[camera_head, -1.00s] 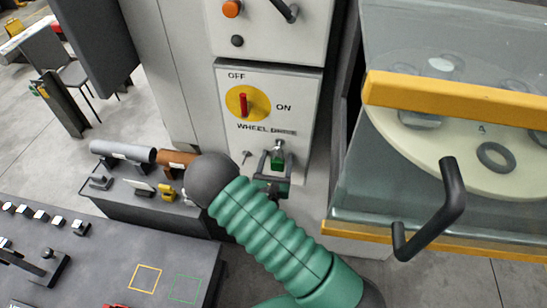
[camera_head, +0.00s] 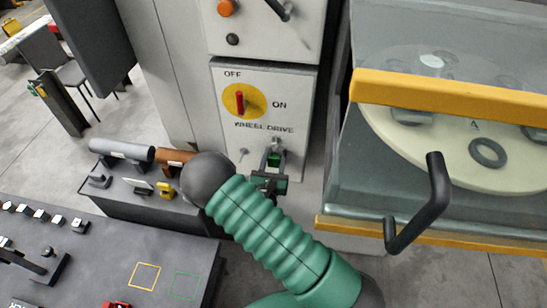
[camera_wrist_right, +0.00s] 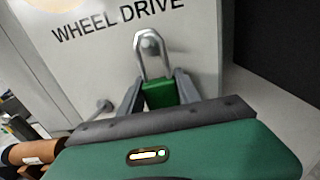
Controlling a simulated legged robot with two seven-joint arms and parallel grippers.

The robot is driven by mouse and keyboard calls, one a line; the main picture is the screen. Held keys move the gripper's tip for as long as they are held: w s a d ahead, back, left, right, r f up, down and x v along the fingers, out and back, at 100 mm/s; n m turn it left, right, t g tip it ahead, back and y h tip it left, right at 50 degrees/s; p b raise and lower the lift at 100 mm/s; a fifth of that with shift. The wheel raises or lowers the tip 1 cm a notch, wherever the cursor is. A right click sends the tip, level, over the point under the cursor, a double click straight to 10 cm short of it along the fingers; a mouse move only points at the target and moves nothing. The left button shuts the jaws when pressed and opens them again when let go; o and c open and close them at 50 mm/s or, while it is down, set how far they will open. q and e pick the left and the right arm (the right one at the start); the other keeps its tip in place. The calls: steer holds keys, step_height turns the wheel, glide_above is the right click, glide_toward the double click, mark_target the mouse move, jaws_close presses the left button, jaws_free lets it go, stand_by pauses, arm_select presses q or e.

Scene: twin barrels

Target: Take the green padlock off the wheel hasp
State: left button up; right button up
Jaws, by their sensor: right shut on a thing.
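The green padlock (camera_head: 273,160) hangs by its shackle at the wheel hasp, below the "WHEEL DRIVE" label. In the right wrist view the green padlock body (camera_wrist_right: 160,94) sits between two grey fingers, and its silver shackle passes around the hasp post (camera_wrist_right: 149,43). My right gripper (camera_head: 272,165) is shut on the padlock from below; it also shows in the right wrist view (camera_wrist_right: 160,92). My green right arm covers the area below the panel. My left gripper is not in view.
A red switch on a yellow disc (camera_head: 240,102) is above the padlock, pointing up towards OFF. A glass-walled machine with a yellow bar (camera_head: 440,99) and black handle (camera_head: 425,205) stands right. A dark bench (camera_head: 140,205) with cylinders stands left.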

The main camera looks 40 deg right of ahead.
steer(key=shift+a, duration=0.15)
steer(key=shift+s+a+r+p, duration=0.25)
steer(key=shift+s+a+p, duration=0.1)
steer(key=shift+s+a, duration=0.3)
steer(key=shift+s+a+r+p, duration=0.3)
steer(key=shift+s+a, duration=0.15)
steer(key=shift+a, duration=0.25)
steer(key=v, duration=0.7)
steer(key=shift+a, duration=0.1)
